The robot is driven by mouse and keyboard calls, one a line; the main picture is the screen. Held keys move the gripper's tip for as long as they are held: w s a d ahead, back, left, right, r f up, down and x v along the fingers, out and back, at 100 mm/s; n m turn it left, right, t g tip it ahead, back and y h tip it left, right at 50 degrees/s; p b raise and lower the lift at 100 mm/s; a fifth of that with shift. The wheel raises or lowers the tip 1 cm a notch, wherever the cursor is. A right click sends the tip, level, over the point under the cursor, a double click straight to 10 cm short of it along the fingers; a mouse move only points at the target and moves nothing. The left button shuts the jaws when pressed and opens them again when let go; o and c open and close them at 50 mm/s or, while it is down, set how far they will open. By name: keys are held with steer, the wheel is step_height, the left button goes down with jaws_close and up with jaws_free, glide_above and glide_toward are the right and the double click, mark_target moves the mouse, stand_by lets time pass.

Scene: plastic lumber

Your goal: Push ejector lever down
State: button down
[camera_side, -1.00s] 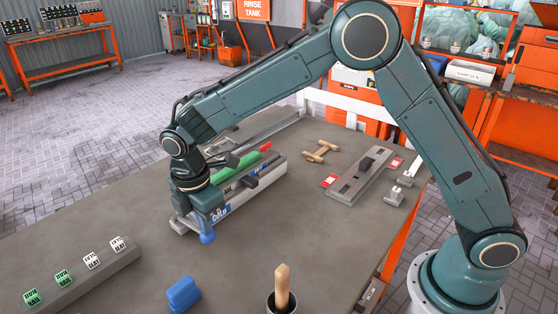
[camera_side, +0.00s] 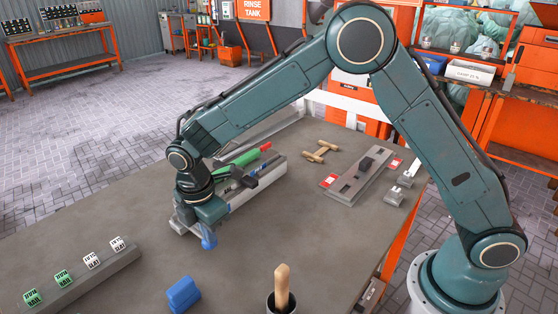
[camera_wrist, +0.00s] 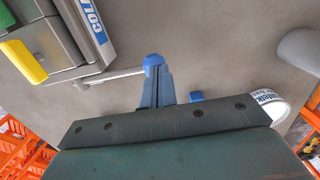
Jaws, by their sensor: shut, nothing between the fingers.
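The ejector lever is a thin metal rod with a blue knob (camera_side: 209,242), at the near end of the grey moulding machine (camera_side: 258,188). In the wrist view the rod runs from the machine (camera_wrist: 60,40) to the blue knob (camera_wrist: 153,61). My gripper (camera_side: 205,226) points down over the near end of the machine, just above the knob. Its shut fingers (camera_wrist: 156,86) reach up to the knob in the wrist view, with nothing held between them. I cannot tell whether they touch it. My wrist hides part of the machine's near end.
A blue block (camera_side: 183,293) and a cup with a wooden handle (camera_side: 282,287) stand on the near table. A grey bar (camera_side: 85,275) with green and white dice-like blocks lies at left. A grey mould plate (camera_side: 362,182) lies at right. Table between is clear.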

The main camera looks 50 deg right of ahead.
steer(key=shift+s+f, duration=0.1)
steer(key=shift+s, duration=0.05)
step_height(320, 180, up, 14)
steer(key=s, duration=0.2)
steer(key=shift+a, duration=0.4)
steer(key=s+d+r+m+t+y, duration=0.1)
steer(key=s+d+r+m, duration=0.35)
steer(key=d, duration=0.25)
steer(key=s+d+r+m+t, duration=0.2)
steer(key=s+d+r+m, duration=0.2)
steer(key=s+d, duration=0.25)
steer(key=s+d+f+m+t, duration=0.1)
steer(key=s+d+m, duration=0.3)
steer(key=s, duration=0.3)
steer(key=s+d+f+m+t, duration=0.1)
steer(key=s+d+m, duration=0.3)
steer(key=s+m, duration=0.1)
steer(key=shift+s, duration=0.9)
